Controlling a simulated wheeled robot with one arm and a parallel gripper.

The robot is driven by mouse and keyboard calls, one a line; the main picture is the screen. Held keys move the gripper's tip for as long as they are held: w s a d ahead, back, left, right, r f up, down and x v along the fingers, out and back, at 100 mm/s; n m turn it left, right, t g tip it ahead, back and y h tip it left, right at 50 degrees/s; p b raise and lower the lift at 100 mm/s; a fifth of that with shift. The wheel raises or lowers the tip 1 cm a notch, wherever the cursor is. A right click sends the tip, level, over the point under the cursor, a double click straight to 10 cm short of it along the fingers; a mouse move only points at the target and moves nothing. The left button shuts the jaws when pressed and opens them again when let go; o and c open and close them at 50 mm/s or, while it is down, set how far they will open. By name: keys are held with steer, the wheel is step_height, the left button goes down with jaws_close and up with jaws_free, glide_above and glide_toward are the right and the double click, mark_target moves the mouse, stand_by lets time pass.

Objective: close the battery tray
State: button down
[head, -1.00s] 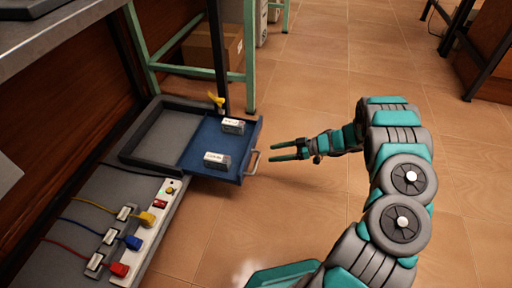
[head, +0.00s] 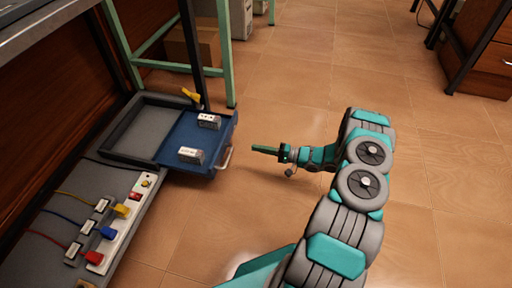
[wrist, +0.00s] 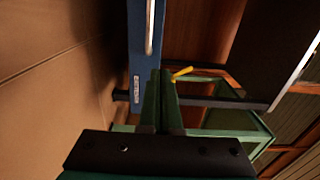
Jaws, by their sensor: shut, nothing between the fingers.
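The blue battery tray (head: 178,162) is pulled out to the right of its dark grey housing (head: 112,150) near the floor, in the head view. Two small grey-and-white batteries (head: 191,155) (head: 209,121) lie in it. A light metal handle (head: 225,158) is on its front face. My gripper (head: 254,149) is to the right of the handle, shut and empty, with its fingers pointing at the tray front. In the wrist view, the shut fingertips (wrist: 161,75) overlap the edge of the tray's blue front (wrist: 138,60), and the handle (wrist: 150,28) shows above them. I cannot tell whether they touch.
A power strip (head: 122,220) with colored plugs lies in front of the housing. A green-legged stand (head: 225,55) and a yellow piece (head: 190,94) are behind the tray. The tiled floor (head: 300,80) to the right is open.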

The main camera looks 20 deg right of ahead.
mark_target(224, 142)
steer(key=x, duration=1.1)
steer(key=shift+a, duration=0.1)
steer(key=shift+w, duration=0.1)
steer(key=b+x, duration=0.1)
steer(key=x, duration=2)
steer(key=shift+w+a+f, duration=0.1)
steer(key=shift+w+a, duration=0.05)
steer(key=shift+a, duration=0.15)
steer(key=shift+w+a, duration=0.25)
steer(key=shift+w, duration=0.1)
steer(key=shift+a, duration=0.1)
steer(key=shift+s, duration=0.1)
